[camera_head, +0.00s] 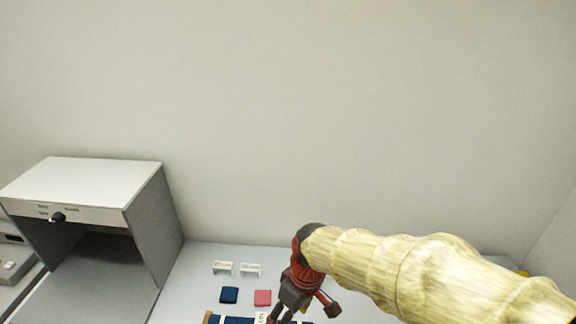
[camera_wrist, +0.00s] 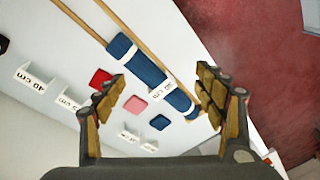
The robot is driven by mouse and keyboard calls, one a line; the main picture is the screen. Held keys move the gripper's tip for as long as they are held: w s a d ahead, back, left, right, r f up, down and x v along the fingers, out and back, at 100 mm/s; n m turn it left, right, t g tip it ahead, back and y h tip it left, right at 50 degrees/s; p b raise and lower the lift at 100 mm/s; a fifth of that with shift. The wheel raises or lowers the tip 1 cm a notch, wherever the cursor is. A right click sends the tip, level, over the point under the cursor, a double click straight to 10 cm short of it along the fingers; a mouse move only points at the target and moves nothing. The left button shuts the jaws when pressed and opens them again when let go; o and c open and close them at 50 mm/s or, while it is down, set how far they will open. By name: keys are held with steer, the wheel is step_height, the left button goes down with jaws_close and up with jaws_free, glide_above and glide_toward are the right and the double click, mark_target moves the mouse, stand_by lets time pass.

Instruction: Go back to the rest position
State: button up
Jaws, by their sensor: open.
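My gripper (camera_head: 304,312) hangs over the counter at the bottom of the head view, below my arm in its pale yellow sleeve. In the wrist view my gripper (camera_wrist: 162,82) has its two fingers wide apart, with nothing held between them. The cloth also shows at the bottom edge of the head view (camera_head: 238,321), partly cut off.
The wrist view also shows a pink swatch (camera_wrist: 134,105). A grey-white cabinet (camera_head: 150,215) stands at left. The wall behind is bare.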

steer(key=s+d+r+m+t+h, duration=0.1)
steer(key=s+d+r+m+t, duration=0.2)
steer(key=d+r, duration=0.5)
steer(key=s+d+r+m+t+h, duration=0.1)
steer(key=s+d+r+m+t, duration=0.1)
steer(key=s+d+r+m, duration=0.4)
steer(key=d+r, duration=0.1)
steer(key=d, duration=0.3)
steer(key=shift+d+r+t, duration=0.35)
steer(key=shift+t, duration=0.05)
steer(key=shift+s, duration=0.15)
